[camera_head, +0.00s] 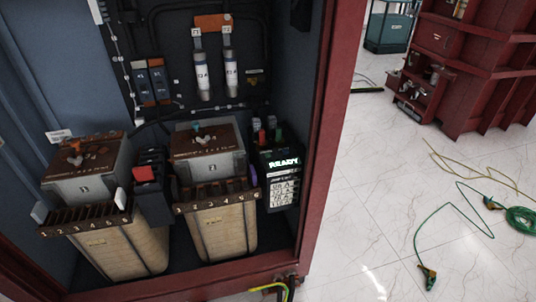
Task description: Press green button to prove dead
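A black tester-like box (278,190) with a lit green-white display and white label rows stands inside the cabinet, at its right wall. On its top are a small red part (262,137) and a small green part (277,135). The green part may be the green button, but it is too small to tell. Neither of my grippers shows in the head view.
The open cabinet has a dark red frame (325,110). Two transformers (212,165) (90,180) stand inside, with a black unit with a red block (143,174) between them. Fuses (231,75) hang above. A green cable (440,222) lies on the white floor.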

